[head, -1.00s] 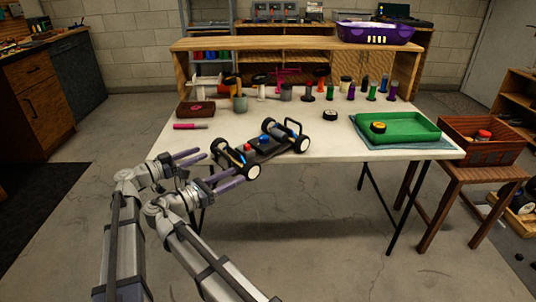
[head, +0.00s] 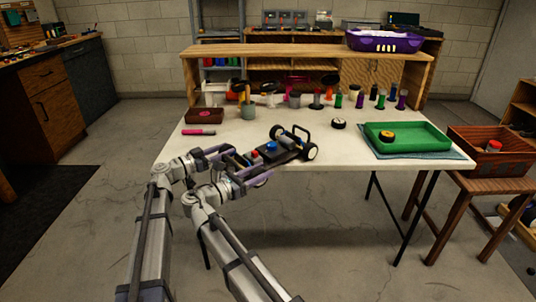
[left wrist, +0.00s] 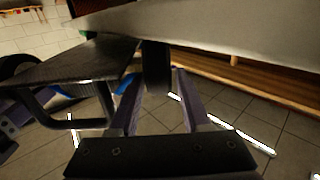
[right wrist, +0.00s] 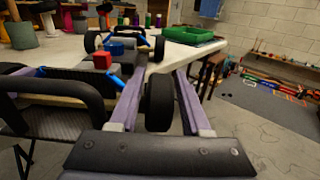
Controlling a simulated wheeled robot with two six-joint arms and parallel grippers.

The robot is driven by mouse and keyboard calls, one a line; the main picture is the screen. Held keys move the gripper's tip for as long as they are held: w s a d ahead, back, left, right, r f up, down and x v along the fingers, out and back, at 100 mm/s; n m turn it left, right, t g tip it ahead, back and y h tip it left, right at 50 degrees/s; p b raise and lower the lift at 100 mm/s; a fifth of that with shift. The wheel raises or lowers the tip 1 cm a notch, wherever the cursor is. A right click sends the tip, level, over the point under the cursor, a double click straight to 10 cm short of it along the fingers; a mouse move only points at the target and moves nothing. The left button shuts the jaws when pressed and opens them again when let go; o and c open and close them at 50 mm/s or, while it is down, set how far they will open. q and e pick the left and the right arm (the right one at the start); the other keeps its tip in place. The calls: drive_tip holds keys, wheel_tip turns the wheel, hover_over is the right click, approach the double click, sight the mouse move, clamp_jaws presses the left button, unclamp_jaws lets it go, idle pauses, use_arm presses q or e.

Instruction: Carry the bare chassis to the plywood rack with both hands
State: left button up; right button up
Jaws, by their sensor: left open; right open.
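The bare chassis (head: 285,155) lies on the white table's near edge, a dark plate with red and blue parts, wheels and a hoop at its far end. Its near end is hidden by my grippers in the head view. My left gripper (head: 234,149) is open at the near end's far side; in the left wrist view a dark upright piece (left wrist: 157,68) stands between its fingers. My right gripper (head: 265,174) is open at the near side; in the right wrist view a black wheel (right wrist: 158,102) sits between its fingers. A light plywood unit (head: 225,50) stands behind the table.
A green tray (head: 432,133) on a blue cloth holds a yellow-black wheel at the table's right. A red-brown crate (head: 490,150) sits on a stool at right.

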sight(269, 167)
use_arm(q)
drive_tip(key=shift+x, duration=1.75)
use_arm(e)
drive_tip(key=shift+x, duration=1.75)
use_arm(q)
clamp_jaws()
use_arm(e)
clamp_jaws()
